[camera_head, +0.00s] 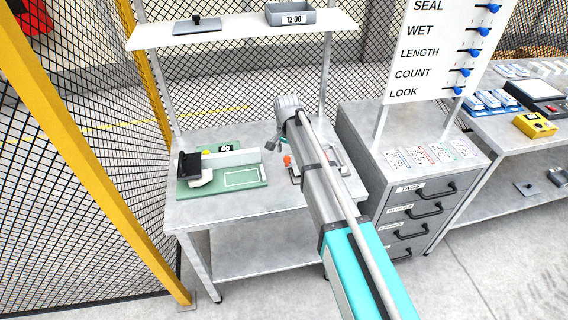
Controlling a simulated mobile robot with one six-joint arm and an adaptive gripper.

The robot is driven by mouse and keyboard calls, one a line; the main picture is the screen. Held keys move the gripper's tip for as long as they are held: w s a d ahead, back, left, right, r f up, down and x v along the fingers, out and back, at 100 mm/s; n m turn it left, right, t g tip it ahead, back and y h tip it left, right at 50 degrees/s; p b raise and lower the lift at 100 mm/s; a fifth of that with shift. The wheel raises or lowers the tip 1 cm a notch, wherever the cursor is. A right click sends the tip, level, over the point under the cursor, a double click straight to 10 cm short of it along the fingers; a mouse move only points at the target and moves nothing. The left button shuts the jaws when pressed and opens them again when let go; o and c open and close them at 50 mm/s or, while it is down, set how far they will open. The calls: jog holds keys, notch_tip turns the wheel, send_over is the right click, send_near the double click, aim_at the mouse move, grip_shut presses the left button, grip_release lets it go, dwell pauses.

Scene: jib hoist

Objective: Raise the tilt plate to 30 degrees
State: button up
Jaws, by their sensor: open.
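A green fixture (221,178) sits on the left of the grey workbench (230,211). It carries a black block, a pale bar along its back and a white-outlined rectangle on its flat right part. A second, pale grey device (342,160) with an orange part (287,160) is on the bench's right side, mostly hidden behind my arm. I cannot tell for sure which piece is the tilt plate, nor read any angle. My gripper (272,144) is small in view at the end of my arm, above the bench between the two devices. It is open and seems empty.
A drawer cabinet (408,190) and a sign board (445,50) stand to the right. A yellow-framed mesh fence (75,130) bounds the left. The bench front is clear.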

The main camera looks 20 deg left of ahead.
aim_at(285, 158)
jog(key=shift+f+b, duration=1.7)
jog(key=shift+f, duration=0.25)
grip_shut()
jog(key=shift+a, duration=0.45)
jog(key=shift+d+r, duration=0.1)
jog(key=shift+d, duration=0.15)
jog(key=shift+s+r, duration=0.1)
